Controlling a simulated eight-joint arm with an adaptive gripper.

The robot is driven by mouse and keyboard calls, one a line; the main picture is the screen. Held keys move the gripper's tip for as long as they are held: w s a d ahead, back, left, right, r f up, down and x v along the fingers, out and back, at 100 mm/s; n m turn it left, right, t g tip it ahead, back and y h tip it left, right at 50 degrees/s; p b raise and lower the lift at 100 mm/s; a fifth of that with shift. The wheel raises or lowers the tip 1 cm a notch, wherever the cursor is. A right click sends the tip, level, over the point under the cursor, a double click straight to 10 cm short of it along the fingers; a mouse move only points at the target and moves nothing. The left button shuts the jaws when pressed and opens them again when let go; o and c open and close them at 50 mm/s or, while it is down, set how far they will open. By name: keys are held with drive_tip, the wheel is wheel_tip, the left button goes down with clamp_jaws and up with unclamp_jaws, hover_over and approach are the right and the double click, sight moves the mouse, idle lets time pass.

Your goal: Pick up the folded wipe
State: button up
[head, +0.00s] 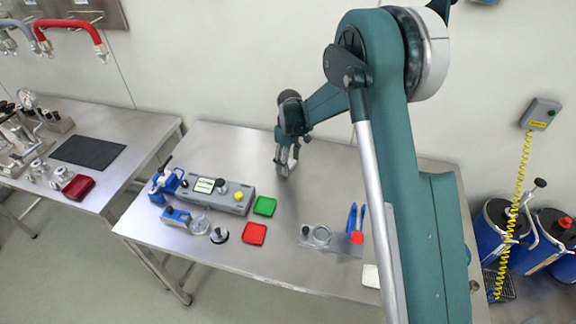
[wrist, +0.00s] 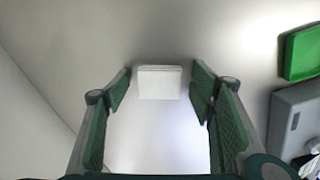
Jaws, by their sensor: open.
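The folded wipe (wrist: 160,82) is a small white rectangle in the wrist view, lying on the steel bench. It appears between and slightly beyond the tips of my gripper (wrist: 160,96), whose green-padded fingers are spread apart with nothing held. I cannot tell how far the fingertips are above the bench. In the head view my gripper (head: 286,167) points down over the back middle of the bench (head: 225,145). I cannot make out the wipe there; the gripper seems to hide it.
A green tray (head: 265,206), a red tray (head: 254,233) and a grey instrument box (head: 215,193) stand left of my gripper. My arm covers the bench's right part.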

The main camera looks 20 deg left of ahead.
idle(0.4)
drive_tip(key=c, duration=0.8)
drive_tip(key=shift+o, duration=0.2)
drive_tip(key=shift+r, duration=0.15)
wheel_tip(320, 180, up, 10)
idle(0.6)
